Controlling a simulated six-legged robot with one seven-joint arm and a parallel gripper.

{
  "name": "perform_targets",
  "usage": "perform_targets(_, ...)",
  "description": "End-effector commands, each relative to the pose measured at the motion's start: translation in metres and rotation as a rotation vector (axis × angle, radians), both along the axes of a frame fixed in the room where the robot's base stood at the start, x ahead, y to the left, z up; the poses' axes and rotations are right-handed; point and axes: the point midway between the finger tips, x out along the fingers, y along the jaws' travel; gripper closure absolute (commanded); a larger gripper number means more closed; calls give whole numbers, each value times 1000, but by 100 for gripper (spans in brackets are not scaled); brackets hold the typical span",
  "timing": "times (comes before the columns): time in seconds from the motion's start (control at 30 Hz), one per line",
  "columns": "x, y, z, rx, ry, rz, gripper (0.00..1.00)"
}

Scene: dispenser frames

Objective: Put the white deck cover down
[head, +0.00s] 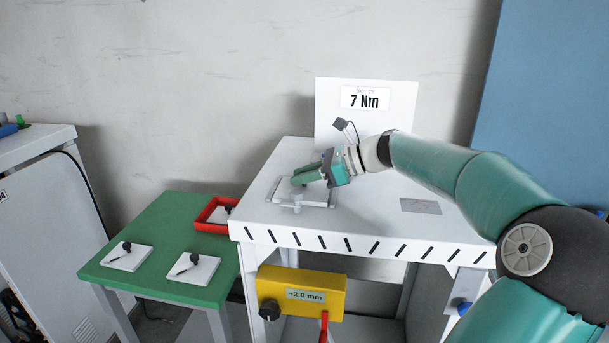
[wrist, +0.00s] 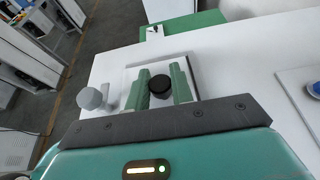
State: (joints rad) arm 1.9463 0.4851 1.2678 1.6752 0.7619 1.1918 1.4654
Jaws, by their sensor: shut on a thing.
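The white deck cover (wrist: 158,68) is a flat square plate with a black knob (wrist: 160,86). In the wrist view the knob sits between my gripper's two green fingers (wrist: 161,92), and my gripper is shut on it. In the head view my gripper (head: 300,180) reaches down over the left part of the white table, with the cover (head: 319,196) below it. The cover looks level and at or close to the tabletop; I cannot tell whether it touches. The fingers hide part of the knob and plate.
A grey knob (wrist: 91,98) stands beside the cover. A sign reading 7 Nm (head: 366,98) stands behind. A green table (head: 150,230) holds two white plates with black knobs and a red tray (head: 207,226). A grey patch (head: 420,206) marks the white tabletop (head: 365,225), mostly clear on the right.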

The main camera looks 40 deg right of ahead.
Motion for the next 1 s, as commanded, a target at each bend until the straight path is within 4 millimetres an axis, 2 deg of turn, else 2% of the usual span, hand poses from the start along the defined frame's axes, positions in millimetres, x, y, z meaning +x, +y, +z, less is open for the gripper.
perform_targets(0.03,0,0,-1,-1,2,0,75)
perform_targets(0.13,0,0,-1,-1,2,0,56)
perform_targets(0.43,-1,-1,0,0,2,0,55)
perform_targets(0.57,-7,-6,3,0,1,-2,55)
perform_targets(1.0,-71,-54,37,-2,1,-2,55)
